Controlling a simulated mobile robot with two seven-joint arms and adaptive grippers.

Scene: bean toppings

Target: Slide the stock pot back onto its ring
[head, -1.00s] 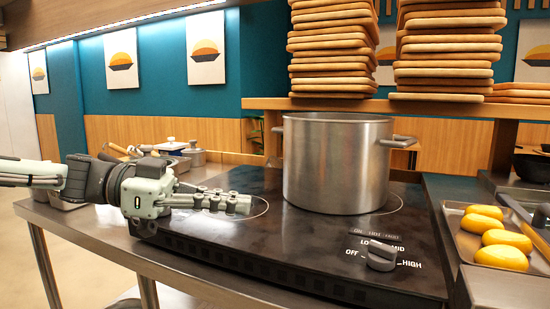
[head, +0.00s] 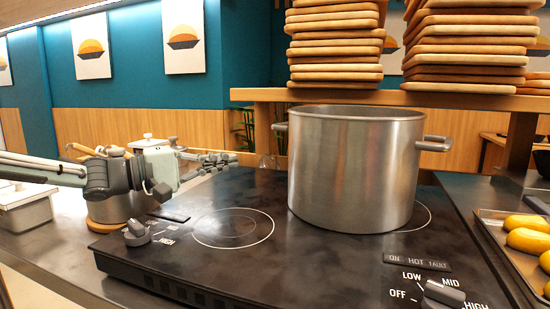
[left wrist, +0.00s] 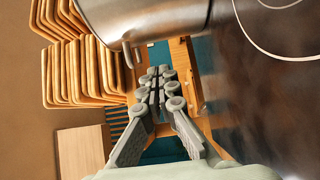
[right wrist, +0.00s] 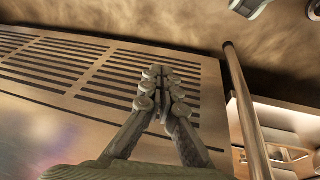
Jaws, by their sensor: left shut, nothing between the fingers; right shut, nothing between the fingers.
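The steel stock pot (head: 352,170) stands upright on the black cooktop, over much of the right ring (head: 424,217). An arc of that ring shows beyond the pot's right side, so the pot sits off-centre to the left. The left ring (head: 232,228) is bare. My left gripper (head: 230,160) is shut and empty, behind the left ring and apart from the pot. In the left wrist view its fingers (left wrist: 158,75) point past the pot (left wrist: 150,18) and its handle (left wrist: 128,55). My right gripper (right wrist: 156,75) is shut and empty, outside the head view.
The left knob (head: 136,233) and right knob (head: 442,294) sit along the cooktop's front. A lidded pot (head: 112,207) stands left of the cooktop. A shelf (head: 260,96) with stacked boards runs behind the pot. A tray (head: 490,232) of yellow items lies at right.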

